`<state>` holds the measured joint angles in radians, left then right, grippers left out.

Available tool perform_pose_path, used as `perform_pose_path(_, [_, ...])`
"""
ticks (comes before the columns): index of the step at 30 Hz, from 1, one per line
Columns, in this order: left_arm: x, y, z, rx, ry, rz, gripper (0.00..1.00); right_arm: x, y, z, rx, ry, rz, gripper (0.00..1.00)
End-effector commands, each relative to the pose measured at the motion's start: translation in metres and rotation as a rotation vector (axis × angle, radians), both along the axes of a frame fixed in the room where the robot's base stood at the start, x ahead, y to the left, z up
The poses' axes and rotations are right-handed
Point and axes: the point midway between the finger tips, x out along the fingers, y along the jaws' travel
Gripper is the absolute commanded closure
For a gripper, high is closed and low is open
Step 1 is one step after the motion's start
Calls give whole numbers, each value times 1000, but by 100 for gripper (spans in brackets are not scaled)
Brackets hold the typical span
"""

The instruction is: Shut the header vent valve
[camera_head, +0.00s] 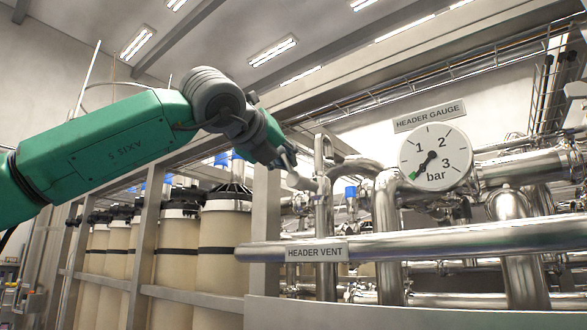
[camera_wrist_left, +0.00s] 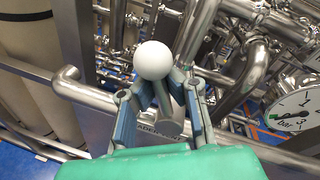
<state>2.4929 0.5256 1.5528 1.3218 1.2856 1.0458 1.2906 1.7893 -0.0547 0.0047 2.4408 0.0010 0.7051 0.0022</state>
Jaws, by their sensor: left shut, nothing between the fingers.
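The header vent valve's handle ends in a pale round knob (camera_head: 294,180) beside the upright pipe above the HEADER VENT label (camera_head: 316,251). In the left wrist view the white ball knob (camera_wrist_left: 153,60) sits just beyond the fingertips, with a grey cylindrical part (camera_wrist_left: 168,127) lower between the finger linkages. My left gripper (camera_head: 285,158) is shut with nothing held, right by the knob. I cannot tell whether it touches the knob. The valve body is partly hidden among the pipes. My right gripper is not in view.
A header gauge (camera_head: 435,158) shows its needle low, by the green mark near zero. A thick horizontal pipe (camera_head: 430,243) crosses in front. Tall beige cylinders (camera_head: 226,250) stand in a steel frame at left. Dense pipework leaves little free room at right.

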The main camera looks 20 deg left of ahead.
Motion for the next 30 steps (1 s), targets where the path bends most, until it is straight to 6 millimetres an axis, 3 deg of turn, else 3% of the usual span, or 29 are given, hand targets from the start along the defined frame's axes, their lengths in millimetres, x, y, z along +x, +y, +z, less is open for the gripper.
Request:
perform_pose_path(1, [-3,7,8,-53,-7,4,100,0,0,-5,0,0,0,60])
perform_pose_path(5, [-1,13,4,-170,35,4,100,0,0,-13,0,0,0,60])
perform_pose_path(30, [7,35,-33,-875,294,4,100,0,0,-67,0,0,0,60])
